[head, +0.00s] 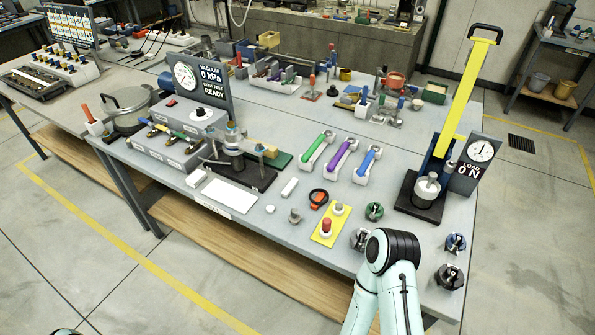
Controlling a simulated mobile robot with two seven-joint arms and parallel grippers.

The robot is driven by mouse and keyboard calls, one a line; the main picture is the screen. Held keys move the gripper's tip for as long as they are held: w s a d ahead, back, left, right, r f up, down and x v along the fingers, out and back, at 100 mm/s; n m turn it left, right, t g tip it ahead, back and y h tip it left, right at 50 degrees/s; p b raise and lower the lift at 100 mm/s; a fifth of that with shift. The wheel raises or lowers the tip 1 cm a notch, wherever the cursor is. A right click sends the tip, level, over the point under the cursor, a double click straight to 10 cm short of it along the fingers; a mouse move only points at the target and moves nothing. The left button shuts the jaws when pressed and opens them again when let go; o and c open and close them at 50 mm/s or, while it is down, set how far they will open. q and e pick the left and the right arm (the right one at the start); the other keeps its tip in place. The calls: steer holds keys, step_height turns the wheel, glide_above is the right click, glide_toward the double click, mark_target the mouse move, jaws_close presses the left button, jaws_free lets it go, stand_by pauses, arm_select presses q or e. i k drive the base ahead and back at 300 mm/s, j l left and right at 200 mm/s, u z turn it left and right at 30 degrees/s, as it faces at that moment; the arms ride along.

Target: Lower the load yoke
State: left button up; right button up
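The load yoke (463,95) is a long yellow bar with a black handle (485,34) at its top. It stands raised, leaning a little to the right, on a blue post at the right end of the bench. Below it, a pale cylindrical cell (427,188) sits on a black base (418,208). A dial panel (475,163) beside it has a sign that appears to read "LOAD 0 N". A bent part of my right arm shows at the bottom, in front of the bench edge. Neither gripper shows, and nothing touches the yoke.
Black-and-grey knobs (449,277) and a green knob (374,211) lie in front of the yoke. A yellow plate with a red button (326,228) and coloured wrenches (341,154) lie to the left. A vacuum panel (203,79) stands further left. Bench space left of the base is partly clear.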

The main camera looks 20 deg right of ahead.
mark_target(477, 57)
steer(key=k+z, duration=0.1)
steer(key=z, duration=2.65)
steer(key=i+l+z, duration=0.15)
steer(key=l, duration=0.2)
steer(key=i+l+z, duration=0.15)
steer(key=l, duration=0.15)
steer(key=i+l+z, duration=0.15)
steer(key=l, duration=0.15)
steer(key=i+l, duration=0.85)
steer(key=i, duration=0.2)
steer(key=i+u, duration=0.2)
steer(key=u, duration=0.2)
steer(key=i+j+u, duration=0.1)
steer(key=i+u, duration=0.35)
steer(key=u, duration=0.3)
steer(key=i+l+u, duration=0.15)
steer(key=u, duration=0.2)
steer(key=i+u, duration=0.25)
steer(key=u, duration=0.25)
steer(key=i+l+u, duration=0.15)
steer(key=u, duration=0.3)
steer(key=i+l+u, duration=0.25)
steer(key=u, duration=0.25)
